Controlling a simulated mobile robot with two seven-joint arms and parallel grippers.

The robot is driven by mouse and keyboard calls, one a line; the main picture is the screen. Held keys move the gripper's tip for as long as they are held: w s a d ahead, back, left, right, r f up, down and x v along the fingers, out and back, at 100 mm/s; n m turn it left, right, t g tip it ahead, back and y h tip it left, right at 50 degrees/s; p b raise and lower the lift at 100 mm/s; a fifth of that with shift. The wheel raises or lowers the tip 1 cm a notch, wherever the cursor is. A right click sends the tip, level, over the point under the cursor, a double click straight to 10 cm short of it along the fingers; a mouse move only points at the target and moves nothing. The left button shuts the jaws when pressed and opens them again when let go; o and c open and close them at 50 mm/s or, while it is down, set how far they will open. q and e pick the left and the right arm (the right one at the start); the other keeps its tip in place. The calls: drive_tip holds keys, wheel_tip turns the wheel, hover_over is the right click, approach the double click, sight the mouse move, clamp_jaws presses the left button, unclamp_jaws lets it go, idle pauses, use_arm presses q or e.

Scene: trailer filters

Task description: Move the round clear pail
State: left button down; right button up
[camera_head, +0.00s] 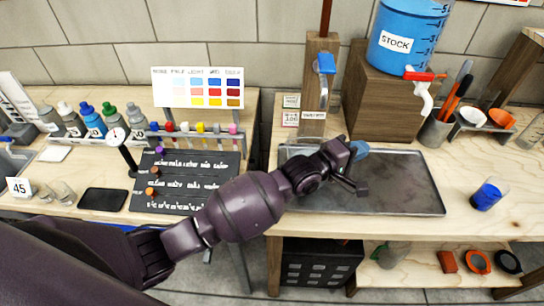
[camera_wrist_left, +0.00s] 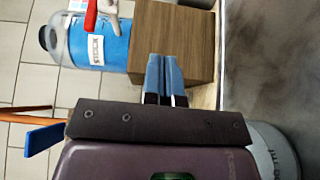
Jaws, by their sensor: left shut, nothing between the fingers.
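A round, clear, greyish vessel with "ml" markings, which looks like the pail, shows in the left wrist view (camera_wrist_left: 272,150) at the lower right. My gripper body covers part of it. In the head view I cannot clearly make it out near my left wrist. My left gripper (camera_head: 361,150) is over the back left part of the grey metal tray (camera_head: 410,190). Its blue fingers (camera_wrist_left: 164,78) are shut with nothing between them, apart from the vessel. My right gripper is not in view.
A big blue-filled STOCK jug (camera_head: 401,45) with a red tap stands on a wooden block (camera_head: 378,95) behind the tray. A small blue beaker (camera_head: 489,194) stands right of it. A wooden post (camera_head: 318,85) rises behind my wrist. The tray's right part is clear.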

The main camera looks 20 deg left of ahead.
use_arm(q)
drive_tip(key=a+p, duration=0.2)
drive_tip(key=a, duration=1.8)
drive_tip(key=f, duration=0.3)
drive_tip(key=f+b, duration=0.1)
drive_tip(key=f, duration=0.5)
drive_tip(key=shift+s+a+f, duration=0.25)
drive_tip(key=shift+s+a, duration=0.1)
drive_tip(key=shift+a, duration=0.05)
drive_tip(key=shift+d+f, duration=0.1)
drive_tip(key=shift+f, duration=0.1)
drive_tip(key=shift+d+r, duration=0.1)
drive_tip(key=shift+d, duration=0.25)
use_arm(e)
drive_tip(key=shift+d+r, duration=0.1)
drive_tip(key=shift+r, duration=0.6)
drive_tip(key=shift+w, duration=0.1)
